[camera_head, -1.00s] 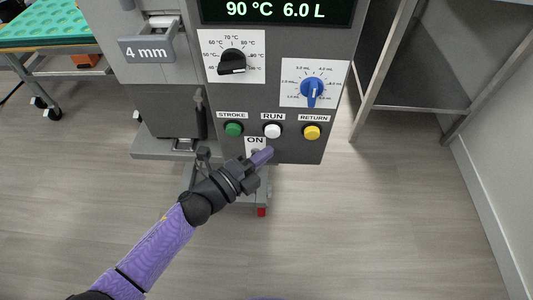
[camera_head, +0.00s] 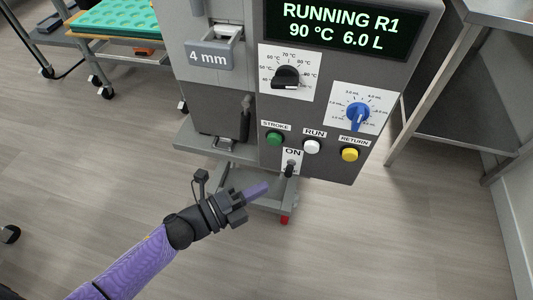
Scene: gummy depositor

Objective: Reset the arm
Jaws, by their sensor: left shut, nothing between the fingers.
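My left arm comes in from the lower left, and its gripper (camera_head: 262,189) is shut and empty, with purple fingers pointing right. It hangs below and left of the machine's control panel (camera_head: 270,168), apart from the ON switch (camera_head: 290,167). The display (camera_head: 344,27) reads "RUNNING R1", "90 °C 6.0 L". Below it are a black temperature knob (camera_head: 287,78), a blue volume knob (camera_head: 358,115), and the green STROKE (camera_head: 274,138), white RUN (camera_head: 312,146) and yellow RETURN (camera_head: 349,154) buttons. My right gripper is out of view.
A cart with a teal mould tray (camera_head: 117,17) stands at the upper left. A metal table (camera_head: 470,62) stands at the right near the wall. The machine's wheeled base (camera_head: 262,195) is just behind my gripper. The floor (camera_head: 330,250) in front is open.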

